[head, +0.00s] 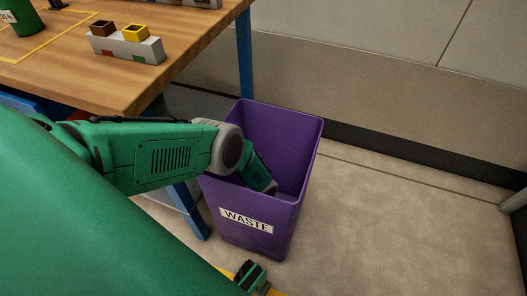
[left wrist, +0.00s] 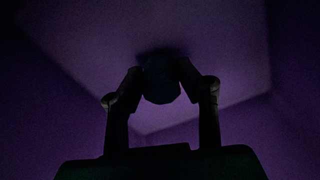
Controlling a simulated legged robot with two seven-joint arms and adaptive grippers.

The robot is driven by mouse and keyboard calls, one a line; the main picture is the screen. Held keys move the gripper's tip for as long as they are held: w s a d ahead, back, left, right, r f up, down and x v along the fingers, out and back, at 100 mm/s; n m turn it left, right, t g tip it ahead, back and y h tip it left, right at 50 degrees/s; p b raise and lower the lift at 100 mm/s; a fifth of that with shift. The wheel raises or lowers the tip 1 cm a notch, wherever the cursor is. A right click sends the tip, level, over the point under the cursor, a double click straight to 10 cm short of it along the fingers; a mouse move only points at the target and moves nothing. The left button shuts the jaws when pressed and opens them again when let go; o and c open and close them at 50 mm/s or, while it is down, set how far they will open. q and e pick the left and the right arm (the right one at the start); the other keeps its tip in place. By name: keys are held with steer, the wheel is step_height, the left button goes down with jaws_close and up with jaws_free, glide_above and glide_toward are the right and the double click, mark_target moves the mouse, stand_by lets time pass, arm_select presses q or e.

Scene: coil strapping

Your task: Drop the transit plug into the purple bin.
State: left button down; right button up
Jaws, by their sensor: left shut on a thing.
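The purple bin (head: 245,205), labelled WASTE, stands upright on the floor beside the table. My left gripper (head: 262,182) reaches down inside its open top, between the walls. In the left wrist view my left gripper (left wrist: 178,72) is shut on a dark rounded thing, seemingly the transit plug (left wrist: 161,88), with dim purple bin walls around it. That view is too dark to show the plug's colour or markings. The plug is hidden in the head view. A small green and black part (head: 250,277) at the bottom edge may be my right gripper; its jaws cannot be made out.
The wooden table (head: 150,85) with blue legs is at upper left. On it are a grey block (head: 125,46) with brown and yellow sockets and a green container (head: 20,18). A wall runs behind the bin. The floor (head: 400,220) right of the bin is clear.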

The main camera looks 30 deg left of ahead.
arm_select(q)
steer(key=shift+f, duration=0.25)
steer(key=c, duration=1.1)
jaws_free()
steer(key=shift+w+r, duration=0.1)
steer(key=shift+r, duration=0.45)
step_height(320, 180, up, 11)
steer(key=shift+f, duration=0.15)
